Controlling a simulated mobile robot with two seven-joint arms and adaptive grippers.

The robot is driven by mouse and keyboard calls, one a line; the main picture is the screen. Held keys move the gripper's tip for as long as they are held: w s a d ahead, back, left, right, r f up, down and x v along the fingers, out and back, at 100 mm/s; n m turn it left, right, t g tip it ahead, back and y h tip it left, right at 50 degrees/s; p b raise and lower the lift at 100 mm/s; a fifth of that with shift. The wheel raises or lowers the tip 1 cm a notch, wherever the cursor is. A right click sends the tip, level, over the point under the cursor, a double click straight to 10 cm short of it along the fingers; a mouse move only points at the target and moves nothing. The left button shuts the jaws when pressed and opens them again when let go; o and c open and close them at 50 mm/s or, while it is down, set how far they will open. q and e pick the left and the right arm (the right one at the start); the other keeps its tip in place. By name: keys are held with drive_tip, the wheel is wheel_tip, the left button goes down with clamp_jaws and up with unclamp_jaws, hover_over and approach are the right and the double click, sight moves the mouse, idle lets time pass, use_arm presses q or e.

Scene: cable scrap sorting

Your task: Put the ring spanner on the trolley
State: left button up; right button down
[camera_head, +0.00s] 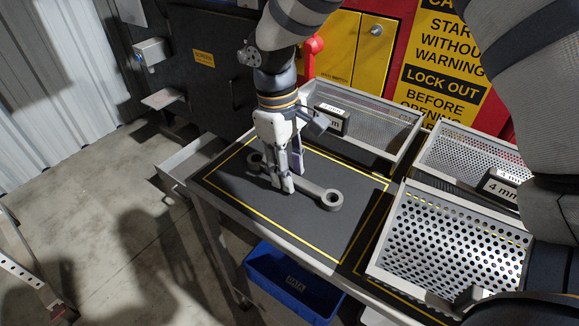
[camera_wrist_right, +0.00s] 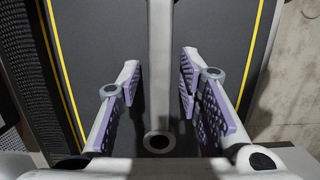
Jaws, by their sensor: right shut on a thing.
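The ring spanner (camera_head: 314,193) is a grey bar with a ring at each end. It lies along the black mat (camera_head: 335,236), inside its yellow outline, on top of the trolley (camera_head: 169,176). My right gripper (camera_head: 287,187) points down over the spanner's shaft and is shut on it. In the right wrist view the spanner (camera_wrist_right: 160,65) runs between the purple pads of my right gripper (camera_wrist_right: 163,100), with one ring near the bottom. Whether the spanner touches the mat along its whole length is hard to tell. My left gripper is not in view.
Perforated metal bins (camera_head: 450,238) with size labels stand at the right and back of the top. A blue crate (camera_head: 293,284) sits low under the front edge. A dark cabinet (camera_head: 208,70) and a red-and-yellow panel (camera_head: 367,45) stand behind.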

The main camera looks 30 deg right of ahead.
drive_tip(key=c, duration=1.1)
unclamp_jaws()
drive_tip(key=shift+f, duration=0.1)
drive_tip(key=r, duration=0.4)
drive_tip(key=w+r, duration=0.1)
drive_tip(key=r, duration=0.7)
drive_tip(key=shift+w+a+r, duration=0.1)
drive_tip(key=shift+w+a, duration=0.25)
